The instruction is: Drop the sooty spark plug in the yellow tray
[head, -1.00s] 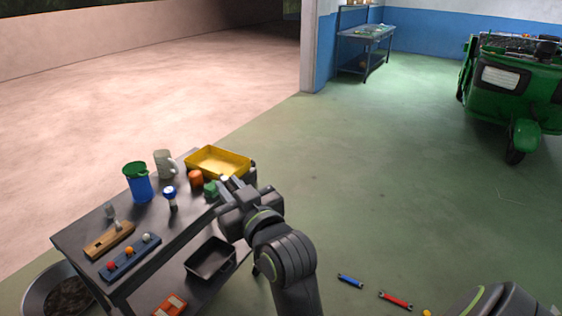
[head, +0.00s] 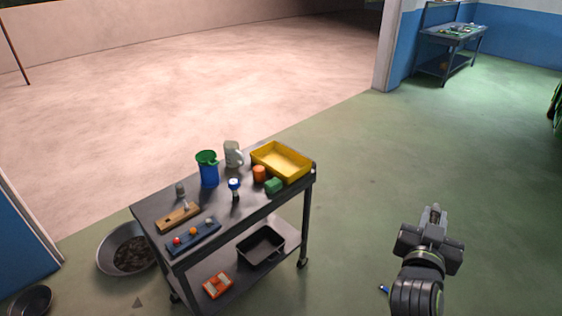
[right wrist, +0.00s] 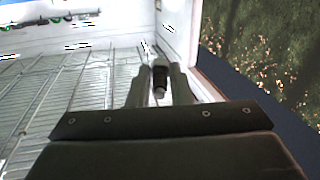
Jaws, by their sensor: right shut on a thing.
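The yellow tray (head: 301,176) sits empty-looking at the back right corner of the dark cart's top. My right gripper (head: 434,212) is to the right of the cart, clear of it, with its fingers pointing up in the picture. In the right wrist view it is shut on a small dark, sooty spark plug (right wrist: 160,76) with a pale lower end, held between the two fingers. The plug is too small to make out in the head view. My left gripper is not in view.
The cart top (head: 160,205) holds a blue can (head: 208,173), a grey mug (head: 233,154), an orange cylinder (head: 259,173), a green block (head: 274,186) and two racks. A black tray (head: 262,246) is on the lower shelf. Open floor lies between gripper and cart.

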